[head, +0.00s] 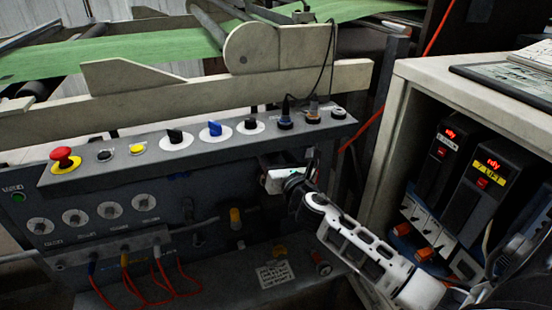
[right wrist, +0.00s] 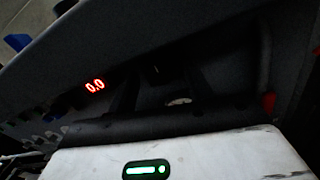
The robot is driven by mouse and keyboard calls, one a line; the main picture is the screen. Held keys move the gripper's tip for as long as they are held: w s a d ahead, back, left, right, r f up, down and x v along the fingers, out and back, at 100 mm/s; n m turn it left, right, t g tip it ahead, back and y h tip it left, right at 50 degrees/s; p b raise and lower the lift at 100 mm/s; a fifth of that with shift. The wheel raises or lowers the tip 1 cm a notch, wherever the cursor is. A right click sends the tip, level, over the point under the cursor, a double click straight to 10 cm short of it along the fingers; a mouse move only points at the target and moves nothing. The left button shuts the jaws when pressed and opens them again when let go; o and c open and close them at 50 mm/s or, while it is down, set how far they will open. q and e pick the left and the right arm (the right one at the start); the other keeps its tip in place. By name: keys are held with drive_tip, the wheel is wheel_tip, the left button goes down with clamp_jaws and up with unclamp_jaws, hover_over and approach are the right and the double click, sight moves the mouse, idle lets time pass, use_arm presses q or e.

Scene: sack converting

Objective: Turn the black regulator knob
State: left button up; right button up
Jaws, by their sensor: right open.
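The grey control console (head: 200,150) carries knobs and buttons along its sloped top. Two black-handled selectors on white discs, one left of the blue one (head: 175,136) and one right of it (head: 250,124), show there. I cannot tell which black knob is the regulator's. My right gripper (head: 270,164) is at the console's front face, under the right part of the top edge; its fingers are mostly hidden in the head view. In the right wrist view the dark fingers (right wrist: 155,92) are apart, with a dark, unclear shape between them. My left gripper is not in view.
A red emergency button (head: 62,157) and a blue selector (head: 214,130) stand on the console top. Red cables (head: 165,285) hang at lower left. A pale cabinet (head: 470,100) with dark drive units stands at right.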

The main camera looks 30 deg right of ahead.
drive_tip(key=c, duration=1)
